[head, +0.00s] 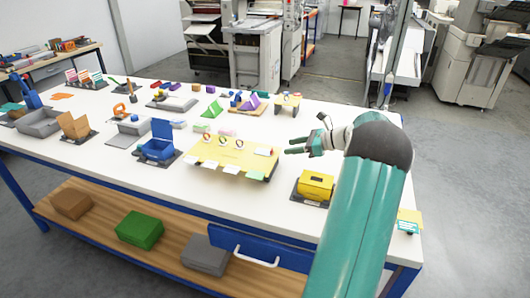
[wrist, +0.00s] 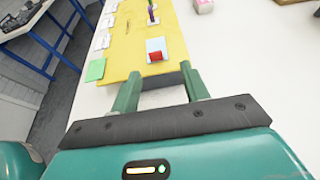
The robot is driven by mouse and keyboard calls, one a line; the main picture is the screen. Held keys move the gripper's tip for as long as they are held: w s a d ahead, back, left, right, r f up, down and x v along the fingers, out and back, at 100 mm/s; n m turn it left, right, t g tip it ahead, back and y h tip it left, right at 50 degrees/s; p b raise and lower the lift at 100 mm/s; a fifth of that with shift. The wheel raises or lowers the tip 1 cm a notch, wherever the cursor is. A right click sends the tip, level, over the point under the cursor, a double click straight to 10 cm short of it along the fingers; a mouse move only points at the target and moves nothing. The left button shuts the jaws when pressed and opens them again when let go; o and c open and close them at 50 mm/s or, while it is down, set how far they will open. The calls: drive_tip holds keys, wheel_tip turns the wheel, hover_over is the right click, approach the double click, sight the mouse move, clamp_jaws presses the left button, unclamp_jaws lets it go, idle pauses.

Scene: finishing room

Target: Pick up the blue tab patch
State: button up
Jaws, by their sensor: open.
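My gripper (head: 289,145) is open and empty at the right side of the yellow board (head: 207,169). In the wrist view, its two fingertips (wrist: 160,70) are spread at the edge of the yellow board (wrist: 118,52). Just beyond them lies a small pale blue patch (wrist: 154,44) with a red piece on its near end. A pale patch shows on the board's right part in the head view (head: 263,151). I cannot tell for sure that this is the blue tab patch. The fingers appear apart from it.
A green patch (wrist: 96,69) and several white ones line the board's front edge. Small rings (head: 208,140) stand on the board.

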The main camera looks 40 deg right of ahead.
sight(272, 151)
drive_tip(key=x, duration=0.6)
drive_tip(key=shift+a+f, duration=0.1)
drive_tip(key=shift+a, duration=0.3)
drive_tip(key=shift+s, duration=0.1)
clamp_jaws()
